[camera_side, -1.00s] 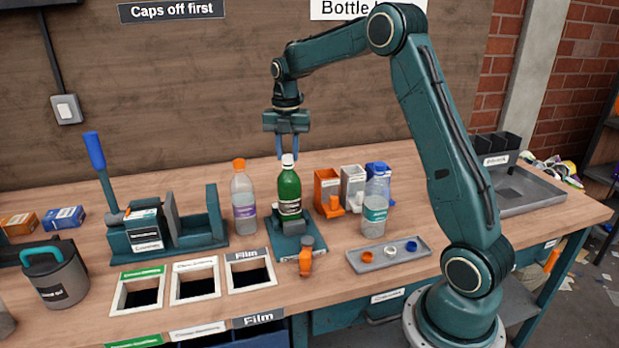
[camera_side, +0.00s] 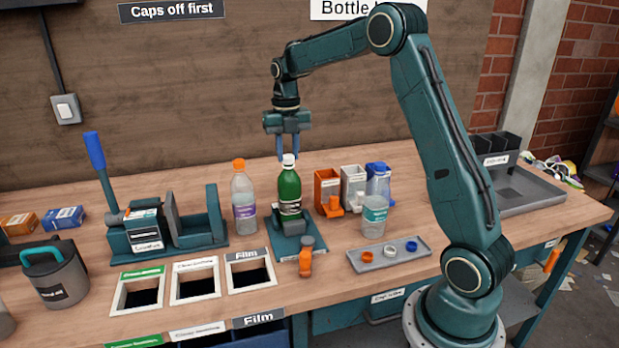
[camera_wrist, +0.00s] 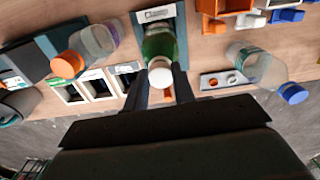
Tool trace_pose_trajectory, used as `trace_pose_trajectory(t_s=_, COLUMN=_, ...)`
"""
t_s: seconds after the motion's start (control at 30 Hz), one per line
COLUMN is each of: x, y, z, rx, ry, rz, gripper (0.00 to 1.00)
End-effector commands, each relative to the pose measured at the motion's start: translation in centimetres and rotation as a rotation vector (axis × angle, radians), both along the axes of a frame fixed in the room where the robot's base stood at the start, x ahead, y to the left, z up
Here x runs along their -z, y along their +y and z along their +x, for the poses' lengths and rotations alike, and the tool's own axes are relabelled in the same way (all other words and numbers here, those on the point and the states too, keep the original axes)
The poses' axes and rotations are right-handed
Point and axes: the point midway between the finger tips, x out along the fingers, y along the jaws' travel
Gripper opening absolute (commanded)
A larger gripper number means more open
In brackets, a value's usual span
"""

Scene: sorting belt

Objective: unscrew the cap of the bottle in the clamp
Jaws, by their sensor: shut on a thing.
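The green bottle (camera_side: 289,188) stands upright in the teal clamp (camera_side: 293,246). Its white cap (camera_side: 289,160) is on its neck. My gripper (camera_side: 288,154) points straight down above the bottle, with its blue fingers at the cap. In the wrist view the dark fingers lie on either side of the white cap (camera_wrist: 161,75), and my gripper is shut on it. The green bottle (camera_wrist: 160,44) shows beyond the cap. The clamp's orange lever (camera_side: 306,264) is at its front.
A clear bottle with an orange cap (camera_side: 244,204) stands left of the clamp. Another clear bottle (camera_side: 375,212) stands to the right, behind a grey tray (camera_side: 413,254) holding several caps. Orange, white and blue bins (camera_side: 326,184) stand behind. Framed openings (camera_side: 195,293) lie at front left.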

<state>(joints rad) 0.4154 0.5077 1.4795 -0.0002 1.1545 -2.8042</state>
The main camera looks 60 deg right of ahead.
Motion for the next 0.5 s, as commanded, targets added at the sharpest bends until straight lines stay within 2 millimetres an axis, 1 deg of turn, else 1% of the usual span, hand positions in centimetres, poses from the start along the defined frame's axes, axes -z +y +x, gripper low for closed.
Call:
trace_pose_trajectory(t_s=0.1, x=0.06, y=0.06, z=-0.05, rx=-0.034, ry=0.003, rz=0.001, gripper=0.04)
trace_pose_trajectory(t_s=0.33, x=0.06, y=0.06, z=-0.04, rx=-0.036, ry=0.003, rz=0.001, gripper=0.04)
trace_pose_trajectory(t_s=0.37, x=0.06, y=0.06, z=-0.04, rx=-0.036, ry=0.003, rz=0.001, gripper=0.31)
trace_pose_trajectory(t_s=0.4, x=0.06, y=0.06, z=-0.04, rx=-0.036, ry=0.003, rz=0.001, gripper=0.39)
trace_pose_trajectory(t_s=0.47, x=0.05, y=0.05, z=-0.04, rx=-0.035, ry=0.002, rz=0.001, gripper=0.51)
trace_pose_trajectory(t_s=0.5, x=0.04, y=0.04, z=-0.03, rx=-0.035, ry=0.001, rz=0.001, gripper=0.51)
